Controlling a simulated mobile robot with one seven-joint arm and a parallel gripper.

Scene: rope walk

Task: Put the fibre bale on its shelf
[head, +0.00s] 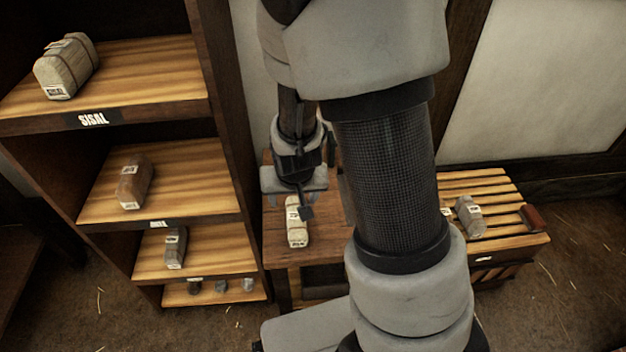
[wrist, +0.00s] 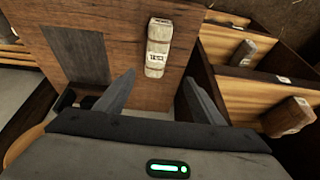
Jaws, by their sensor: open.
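A pale cream bale with a white label (head: 296,225) lies on the dark wooden table (head: 325,245) beside the shelf unit. My gripper (head: 300,196) is open and empty above the table, near this bale. In the wrist view the bale (wrist: 158,48) lies beyond and between the two spread fingers (wrist: 160,88), apart from them. Another bale, greyish (head: 469,216), lies on a slatted crate or bench at the right. The shelf unit has a board labelled SISAL (head: 92,119), which carries a grey-beige bale (head: 67,66). The lower label is too small to read.
Below, one shelf holds a brown bale (head: 133,182) and another a dark grey bale (head: 176,248). The bottom shelf holds several small items (head: 221,286). The shelf unit's dark side panel (head: 228,150) stands close to my gripper. The slatted bench (head: 497,200) has free room.

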